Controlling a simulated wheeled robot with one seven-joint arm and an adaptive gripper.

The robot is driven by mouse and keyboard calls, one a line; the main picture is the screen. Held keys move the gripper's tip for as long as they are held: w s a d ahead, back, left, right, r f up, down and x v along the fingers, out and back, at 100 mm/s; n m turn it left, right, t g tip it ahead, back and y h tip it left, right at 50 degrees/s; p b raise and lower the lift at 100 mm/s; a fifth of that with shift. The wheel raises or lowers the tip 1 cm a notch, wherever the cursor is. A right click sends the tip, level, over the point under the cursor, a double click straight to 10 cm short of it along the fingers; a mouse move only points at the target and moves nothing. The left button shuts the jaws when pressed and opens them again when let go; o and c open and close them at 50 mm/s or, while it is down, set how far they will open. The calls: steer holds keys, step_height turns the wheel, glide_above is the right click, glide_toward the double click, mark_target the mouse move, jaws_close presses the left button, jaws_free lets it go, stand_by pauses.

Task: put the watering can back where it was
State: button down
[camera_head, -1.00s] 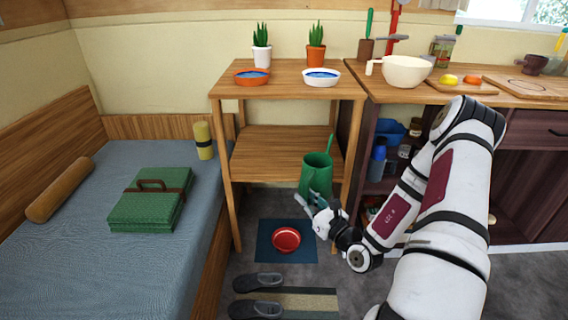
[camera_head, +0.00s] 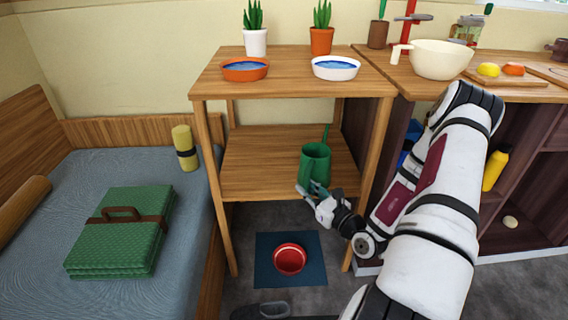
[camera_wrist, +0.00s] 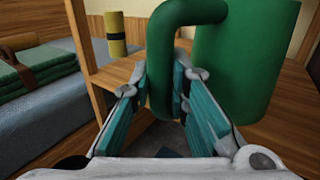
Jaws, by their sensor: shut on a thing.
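The green watering can (camera_head: 316,160) is upright at the lower shelf (camera_head: 255,155) of the wooden stand, near its right front. My gripper (camera_head: 310,192) is in front of the can, by the shelf's front edge. In the wrist view my gripper (camera_wrist: 165,85) has its teal-padded fingers on either side of the can's curved green handle (camera_wrist: 158,60), shut on it. The can's body (camera_wrist: 245,55) fills the upper right there. Its underside is partly hidden, so I cannot tell whether it touches the shelf.
The top shelf (camera_head: 290,85) holds an orange bowl (camera_head: 245,69), a white bowl (camera_head: 336,68) and two potted cacti. The stand's right front leg (camera_head: 376,165) is close to my arm. A red bowl (camera_head: 290,260) sits on a blue mat below. The shelf's left part is clear.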

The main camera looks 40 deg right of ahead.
steer(key=w+b, duration=0.1)
steer(key=w, duration=0.4)
steer(key=w+d+f+b, duration=0.1)
steer(key=w+b, duration=0.1)
steer(key=w, duration=0.3)
steer(key=w+d+b, duration=0.1)
steer(key=w, duration=0.4)
steer(key=shift+w+f, duration=0.15)
steer(key=shift+w, duration=0.1)
steer(key=shift+w+f+b, duration=0.15)
steer(key=shift+f+b, duration=0.5)
steer(key=shift+f, duration=0.25)
steer(key=shift+w+f+b, duration=0.1)
steer(key=shift+f+b, duration=0.5)
steer(key=shift+f, duration=0.35)
steer(key=c, duration=1.5)
jaws_free()
steer(key=shift+f, duration=0.1)
steer(key=shift+c, duration=0.2)
